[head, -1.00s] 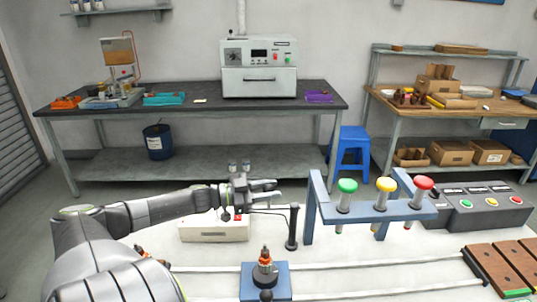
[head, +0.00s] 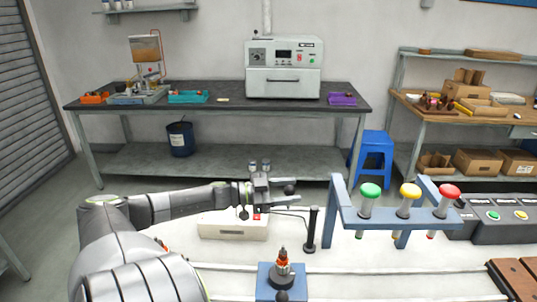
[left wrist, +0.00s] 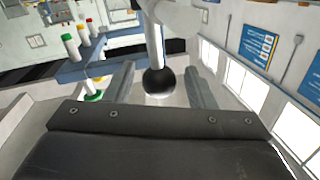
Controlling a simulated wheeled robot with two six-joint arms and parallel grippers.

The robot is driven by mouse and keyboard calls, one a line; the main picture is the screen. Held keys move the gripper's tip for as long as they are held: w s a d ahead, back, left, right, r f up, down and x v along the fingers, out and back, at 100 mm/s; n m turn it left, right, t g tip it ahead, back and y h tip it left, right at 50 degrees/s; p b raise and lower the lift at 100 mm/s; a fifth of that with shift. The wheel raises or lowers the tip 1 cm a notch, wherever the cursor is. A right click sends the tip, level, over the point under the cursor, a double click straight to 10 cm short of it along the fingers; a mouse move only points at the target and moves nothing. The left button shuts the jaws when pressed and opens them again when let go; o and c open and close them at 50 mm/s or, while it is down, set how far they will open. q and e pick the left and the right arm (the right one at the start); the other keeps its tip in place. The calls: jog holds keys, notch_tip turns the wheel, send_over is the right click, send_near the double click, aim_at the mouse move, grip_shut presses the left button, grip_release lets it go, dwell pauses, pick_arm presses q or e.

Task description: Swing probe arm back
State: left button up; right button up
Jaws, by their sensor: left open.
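A black upright post (head: 311,230) stands on the white bench, with a thin dark rod (head: 290,213) running left from its upper part; I take this as the probe arm. My left gripper (head: 289,190) is open just left of and behind the post's top. In the left wrist view the open left gripper (left wrist: 158,72) has a black ball knob (left wrist: 158,82) between its fingers, with a pale rod (left wrist: 155,40) above it. I cannot tell whether either finger touches the knob. My right gripper is not in view.
A white box (head: 234,228) is below the left gripper. A blue frame with green, yellow and red plungers (head: 397,215) stands close to the post's right. An armature (head: 283,262) sits on a blue base in front. A grey button console (head: 495,216) is at the right.

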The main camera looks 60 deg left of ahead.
pick_arm(q)
jog(key=p+v, duration=0.2)
jog(key=v, duration=1.5)
jog(key=shift+a, duration=0.15)
